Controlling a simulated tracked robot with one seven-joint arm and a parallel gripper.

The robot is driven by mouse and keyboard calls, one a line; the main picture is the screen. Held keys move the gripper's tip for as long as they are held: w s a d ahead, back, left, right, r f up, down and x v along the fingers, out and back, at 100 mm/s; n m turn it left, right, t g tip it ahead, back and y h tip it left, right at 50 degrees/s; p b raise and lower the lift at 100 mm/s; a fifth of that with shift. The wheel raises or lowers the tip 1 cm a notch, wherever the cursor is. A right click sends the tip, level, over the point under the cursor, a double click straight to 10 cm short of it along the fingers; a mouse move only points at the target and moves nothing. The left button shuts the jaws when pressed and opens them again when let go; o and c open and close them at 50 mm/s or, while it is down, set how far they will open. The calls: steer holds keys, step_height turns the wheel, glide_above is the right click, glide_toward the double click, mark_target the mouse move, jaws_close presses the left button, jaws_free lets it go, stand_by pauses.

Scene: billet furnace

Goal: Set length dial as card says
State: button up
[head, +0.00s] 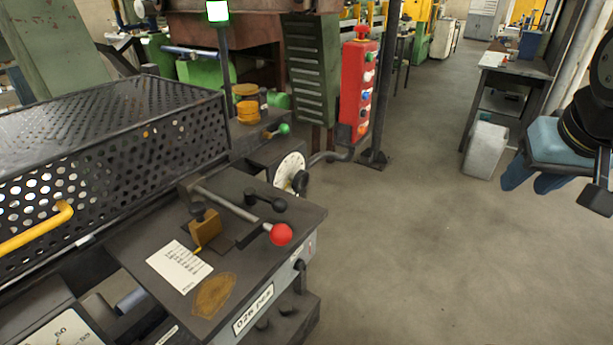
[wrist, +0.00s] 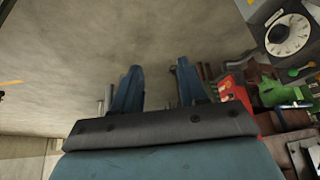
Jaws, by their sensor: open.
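The length dial (head: 287,171) is a round white face with dark marks and a black knob, on the side of the machine beyond the dark bench top. It also shows at the upper right of the wrist view (wrist: 283,40). The card (head: 180,266) is a white sheet with printed lines lying on the bench top; its writing is too small to read. My gripper (head: 530,184) is at the right of the head view, over open floor and well apart from the dial. Its two blue fingers (wrist: 159,68) are spread and nothing is between them.
A lever with a red ball (head: 280,234) sticks out over the bench top's right side. A perforated guard (head: 110,135) with a yellow handle stands left. A red button box (head: 357,90) on a post stands behind the dial. The grey floor (head: 430,240) is clear.

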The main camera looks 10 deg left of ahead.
steer(key=o, duration=0.3)
steer(key=shift+w+d+f, duration=0.1)
steer(key=shift+w, duration=0.35)
steer(key=o, duration=0.7)
steer(key=w+a+f+n+t, duration=0.1)
steer(key=w+f+n, duration=0.3)
steer(key=w, duration=1)
steer(key=shift+w+f+n+t+h, duration=0.3)
steer(key=shift+t+h, duration=0.1)
steer(key=shift+t, duration=0.4)
steer(key=w+a+f+n+t+y, duration=0.1)
steer(key=w+a+f+n+y, duration=0.2)
steer(key=w+a+f+n, duration=0.45)
steer(key=n+g+y, duration=0.2)
steer(key=n+y, duration=0.4)
steer(key=y, duration=0.8)
glide_toward(304, 184)
steer(key=x, duration=1.1)
steer(key=shift+c, duration=0.2)
